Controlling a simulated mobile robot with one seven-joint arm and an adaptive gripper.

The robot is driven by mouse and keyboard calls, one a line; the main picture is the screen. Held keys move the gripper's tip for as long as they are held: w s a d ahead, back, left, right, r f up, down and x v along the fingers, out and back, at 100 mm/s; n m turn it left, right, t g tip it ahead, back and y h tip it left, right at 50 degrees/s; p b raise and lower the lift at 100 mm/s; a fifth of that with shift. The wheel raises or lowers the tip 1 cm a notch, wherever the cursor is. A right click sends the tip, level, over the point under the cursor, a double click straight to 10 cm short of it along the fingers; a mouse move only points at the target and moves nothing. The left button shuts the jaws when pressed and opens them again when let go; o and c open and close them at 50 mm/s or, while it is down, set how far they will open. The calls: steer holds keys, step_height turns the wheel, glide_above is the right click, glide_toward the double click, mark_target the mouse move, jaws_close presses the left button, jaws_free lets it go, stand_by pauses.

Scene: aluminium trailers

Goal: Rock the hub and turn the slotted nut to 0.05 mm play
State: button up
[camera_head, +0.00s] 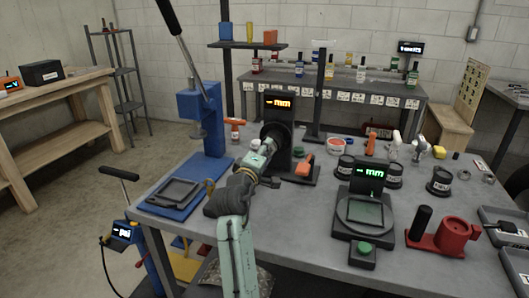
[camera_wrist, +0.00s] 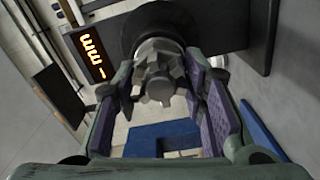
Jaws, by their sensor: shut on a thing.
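The slotted nut (camera_wrist: 157,72) is a grey metal piece with notches, in the middle of the wrist view. Behind it is the dark round hub (camera_wrist: 186,20), on a black upright stand (camera_head: 292,162) at the middle of the bench. My gripper (camera_head: 268,148) reaches the hub's front from below in the head view. Its two padded fingers lie on either side of the nut and are shut on it. The orange display (camera_head: 280,103) on the stand shows a dash and "mm". It also shows turned in the wrist view (camera_wrist: 89,54). In the head view my gripper hides the nut.
A blue press (camera_head: 203,125) stands left of the hub stand. An orange tool (camera_head: 305,165) lies at the stand's right. The bench's front middle has some free room.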

steer(key=o, duration=1.2)
steer(key=shift+c, duration=0.2)
steer(key=shift+s, duration=0.1)
steer(key=v, duration=1.2)
